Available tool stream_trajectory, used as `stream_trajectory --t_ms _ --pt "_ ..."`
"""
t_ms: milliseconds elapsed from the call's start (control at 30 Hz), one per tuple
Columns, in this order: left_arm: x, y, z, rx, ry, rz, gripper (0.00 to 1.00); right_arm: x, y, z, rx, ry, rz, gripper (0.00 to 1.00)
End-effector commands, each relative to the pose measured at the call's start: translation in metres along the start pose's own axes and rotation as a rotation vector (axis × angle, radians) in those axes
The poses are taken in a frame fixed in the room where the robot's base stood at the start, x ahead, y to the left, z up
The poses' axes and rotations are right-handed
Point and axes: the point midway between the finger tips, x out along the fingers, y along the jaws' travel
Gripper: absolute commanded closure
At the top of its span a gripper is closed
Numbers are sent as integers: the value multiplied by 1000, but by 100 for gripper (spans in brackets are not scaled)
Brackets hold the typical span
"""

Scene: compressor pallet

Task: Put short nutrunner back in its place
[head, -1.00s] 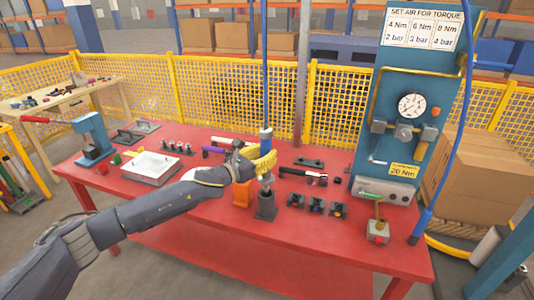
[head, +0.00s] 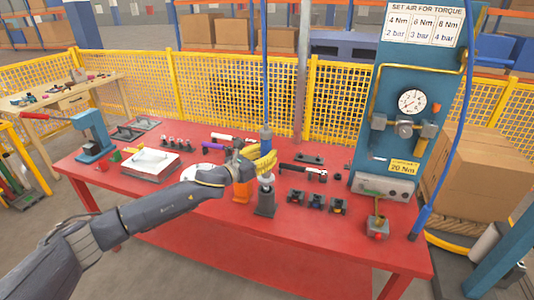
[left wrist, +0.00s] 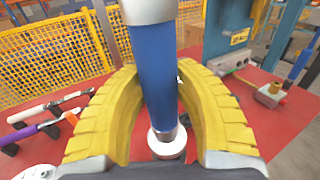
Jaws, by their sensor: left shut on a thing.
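The short nutrunner (head: 266,141) is a blue upright cylinder with a blue hose rising from its top. My left gripper (head: 262,163), with yellow fingers, is shut around its body; in the left wrist view the blue nutrunner (left wrist: 156,75) stands between the two curved fingers. A dark grey holder (head: 265,202) stands on the red table directly below. The nutrunner's lower end meets the holder's pale top, which also shows as a pale ring in the left wrist view; I cannot tell how deep it sits. My right gripper is not in view.
An orange block (head: 240,192) stands just left of the holder. Several small black fixtures (head: 316,202) sit to its right. A black wrench (head: 302,170) lies behind. A blue regulator panel (head: 400,110) stands at the right. The red table's front edge (head: 330,250) is clear.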

Motion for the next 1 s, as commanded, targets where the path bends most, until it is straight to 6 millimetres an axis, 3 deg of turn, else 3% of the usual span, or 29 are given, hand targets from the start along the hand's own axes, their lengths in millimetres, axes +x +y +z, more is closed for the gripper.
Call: stream_trajectory --t_ms 1000 --pt "1 0 -13 1 -3 -1 100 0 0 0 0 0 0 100"
